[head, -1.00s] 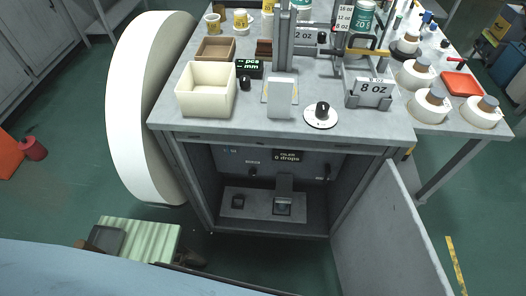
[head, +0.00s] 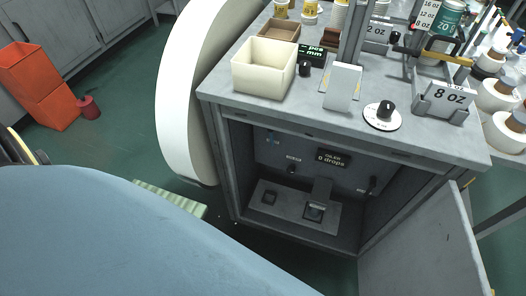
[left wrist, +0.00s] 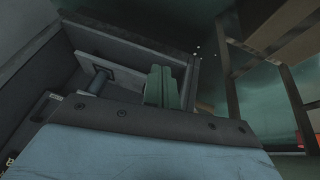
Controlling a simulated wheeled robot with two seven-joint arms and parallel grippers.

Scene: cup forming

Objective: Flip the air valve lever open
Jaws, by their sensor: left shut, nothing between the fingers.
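The open cabinet under the machine table shows in the head view. Its back panel (head: 290,150) carries a small dark knob (head: 291,170) at the left and a dark lever-like handle (head: 372,186) at the right. The label by each is too small to read, so I cannot tell for sure which is the air valve lever. My left gripper (left wrist: 163,72) shows in the left wrist view as two narrow greenish fingers, shut and empty, in front of a grey box-like recess. A dark cylinder (left wrist: 97,82) on a plate is left of it. My right gripper is out of view.
A display reading 0 drops (head: 333,158) sits on the panel above a floor pedal (head: 314,211). The cabinet door (head: 425,250) stands open at the right. Cream bin (head: 262,75) stands on the tabletop.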

